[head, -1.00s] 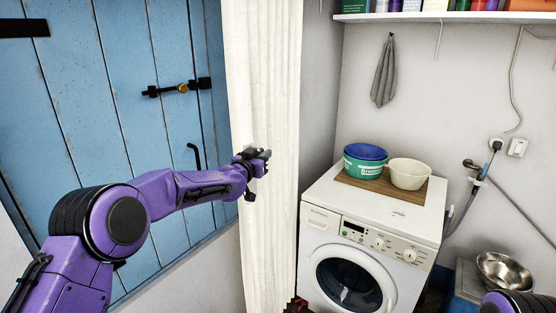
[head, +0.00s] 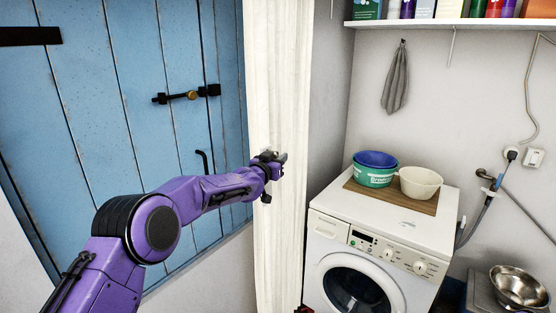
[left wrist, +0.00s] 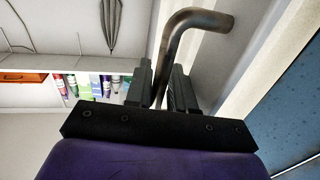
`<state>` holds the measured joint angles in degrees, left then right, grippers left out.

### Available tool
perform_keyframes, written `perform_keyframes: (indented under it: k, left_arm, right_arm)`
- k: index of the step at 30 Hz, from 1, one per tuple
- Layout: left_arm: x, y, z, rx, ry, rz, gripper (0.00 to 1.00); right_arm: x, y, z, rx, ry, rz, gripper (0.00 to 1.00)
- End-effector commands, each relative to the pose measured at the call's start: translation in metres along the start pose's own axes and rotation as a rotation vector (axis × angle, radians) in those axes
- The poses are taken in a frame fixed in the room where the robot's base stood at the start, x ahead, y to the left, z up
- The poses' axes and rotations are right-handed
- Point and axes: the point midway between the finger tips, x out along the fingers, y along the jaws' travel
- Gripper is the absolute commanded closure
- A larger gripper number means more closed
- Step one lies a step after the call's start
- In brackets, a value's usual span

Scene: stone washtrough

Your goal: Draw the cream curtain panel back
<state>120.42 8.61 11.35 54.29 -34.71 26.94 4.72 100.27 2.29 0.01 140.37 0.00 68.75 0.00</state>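The cream curtain panel (head: 283,80) hangs in upright folds between the blue plank door and the washing machine. My left gripper (head: 275,160) is in front of the panel, at about the height of the machine's top. In the left wrist view, a bent grey metal handle (left wrist: 198,19) stands up between the two black fingers of my left gripper (left wrist: 160,85), which look closed on it. How the handle joins the curtain is hidden.
The blue door (head: 90,120) with a black bolt (head: 190,96) is at the left. The white washing machine (head: 385,225) stands right of the curtain, carrying a green tub (head: 374,176) and a cream bowl (head: 421,182) on a board. A steel bowl (head: 518,285) is at lower right.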

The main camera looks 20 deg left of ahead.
Motion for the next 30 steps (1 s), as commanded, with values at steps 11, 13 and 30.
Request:
perform_keyframes:
  k: [11,13,30]
  left_arm:
    - [-0.013,-0.001,0.002,0.001,0.000,0.000,0.77]
    - [-0.024,-0.001,0.003,-0.001,0.000,-0.001,0.77]
    - [-0.105,-0.002,0.000,0.000,-0.001,-0.001,0.77]
  right_arm:
    - [0.009,-0.001,0.004,0.000,0.000,0.000,0.57]
    - [0.015,-0.001,0.006,0.000,0.000,0.000,0.57]
    - [0.045,-0.004,0.018,0.000,0.000,0.000,0.57]
